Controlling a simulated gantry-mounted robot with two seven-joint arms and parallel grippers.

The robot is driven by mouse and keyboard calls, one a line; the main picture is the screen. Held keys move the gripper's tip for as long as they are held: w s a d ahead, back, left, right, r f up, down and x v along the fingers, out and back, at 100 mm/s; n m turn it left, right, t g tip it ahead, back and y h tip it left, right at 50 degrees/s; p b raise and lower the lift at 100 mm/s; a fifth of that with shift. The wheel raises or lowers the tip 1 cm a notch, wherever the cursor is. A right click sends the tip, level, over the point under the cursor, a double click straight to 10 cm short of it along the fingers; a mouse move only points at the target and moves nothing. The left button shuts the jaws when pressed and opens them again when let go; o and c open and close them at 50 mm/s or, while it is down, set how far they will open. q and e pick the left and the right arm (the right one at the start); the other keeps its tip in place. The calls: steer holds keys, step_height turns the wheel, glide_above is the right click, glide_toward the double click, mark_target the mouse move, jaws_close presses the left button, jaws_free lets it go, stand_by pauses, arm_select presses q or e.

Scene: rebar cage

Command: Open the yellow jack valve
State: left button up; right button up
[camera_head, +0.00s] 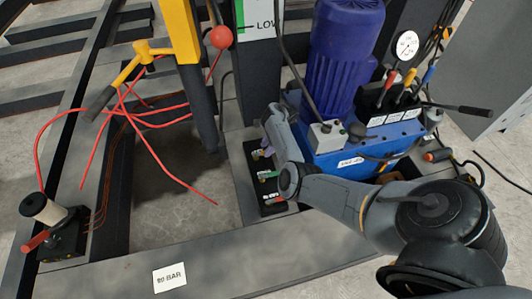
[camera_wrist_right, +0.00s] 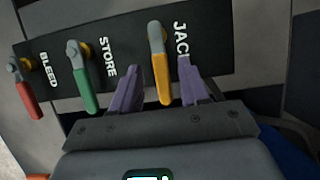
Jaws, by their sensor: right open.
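The yellow jack valve (camera_wrist_right: 160,70) has a lever that hangs down from its pivot beside the JACK label on a dark panel (camera_wrist_right: 125,30) in the right wrist view. My right gripper (camera_wrist_right: 159,72) is open, with one purple finger on each side of the yellow lever. Gaps show between the fingers and the lever. In the head view my right gripper (camera_head: 265,147) is over the far end of the panel and largely covers the yellow valve. My left gripper is not in view.
A green STORE lever (camera_wrist_right: 84,82) and a red BLEED lever (camera_wrist_right: 29,98) sit left of the yellow one. A blue pump unit (camera_head: 365,150) stands right of the panel. Red hoses (camera_head: 130,110) and a yellow jack (camera_head: 182,30) are to the left.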

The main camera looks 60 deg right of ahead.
steer(key=shift+w+a+f, duration=0.15)
steer(key=shift+w+f, duration=0.05)
steer(key=shift+f, duration=0.4)
jaws_close()
